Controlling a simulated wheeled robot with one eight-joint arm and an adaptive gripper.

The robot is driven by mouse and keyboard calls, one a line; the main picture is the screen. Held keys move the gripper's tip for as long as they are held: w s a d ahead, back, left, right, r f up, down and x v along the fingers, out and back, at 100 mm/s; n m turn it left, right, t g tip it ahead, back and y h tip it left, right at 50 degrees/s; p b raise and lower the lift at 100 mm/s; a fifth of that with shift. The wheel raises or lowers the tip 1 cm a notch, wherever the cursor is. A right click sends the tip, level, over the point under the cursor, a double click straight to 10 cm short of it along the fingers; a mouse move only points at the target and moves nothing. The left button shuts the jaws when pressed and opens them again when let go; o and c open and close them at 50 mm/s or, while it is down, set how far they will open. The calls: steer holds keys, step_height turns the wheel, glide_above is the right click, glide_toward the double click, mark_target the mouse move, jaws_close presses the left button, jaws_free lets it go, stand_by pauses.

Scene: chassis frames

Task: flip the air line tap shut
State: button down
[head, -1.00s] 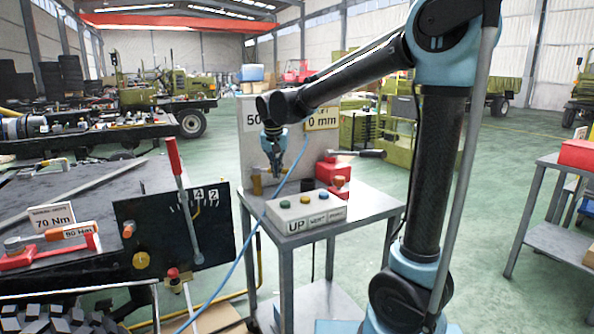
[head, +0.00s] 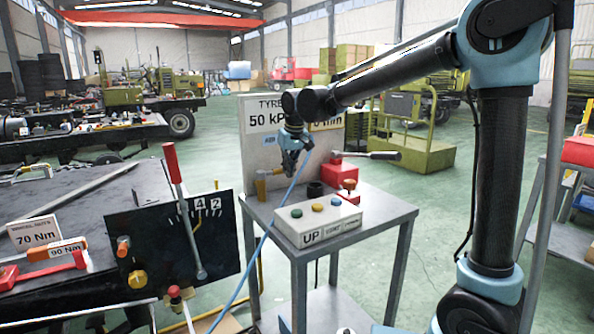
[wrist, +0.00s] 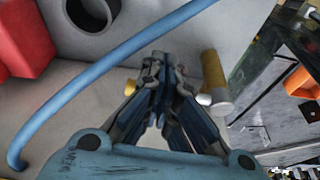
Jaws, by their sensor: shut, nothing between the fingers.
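A small brass fitting (head: 262,184), which looks like the air line tap, stands at the left rear of the steel cart, by the upright sign board. In the wrist view the brass piece (wrist: 213,72) has a grey cylindrical end and lies just right of the fingers. A pale-tipped part and a yellow bit show beside and behind the fingers. My gripper (head: 290,172) points down just right of the fitting in the head view. Its fingers (wrist: 160,75) are together and empty. Whether they touch the tap cannot be told. The handle's position is unclear.
A blue hose (head: 248,275) runs past my gripper and crosses the wrist view. A button box (head: 315,222), black cup (head: 315,189) and red box (head: 349,168) share the cart. A red-handled lever panel (head: 150,240) stands left. Green floor lies open to the right.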

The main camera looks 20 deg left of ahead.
steer(key=shift+w, duration=0.3)
stand_by(0.4)
steer(key=s+d+r, duration=0.2)
steer(key=r, duration=0.3)
steer(key=s+d+r, duration=0.2)
steer(key=d+r, duration=0.1)
steer(key=r, duration=0.2)
steer(key=shift+s+r, duration=0.15)
steer(key=shift+s, duration=0.1)
steer(key=shift+d, duration=0.15)
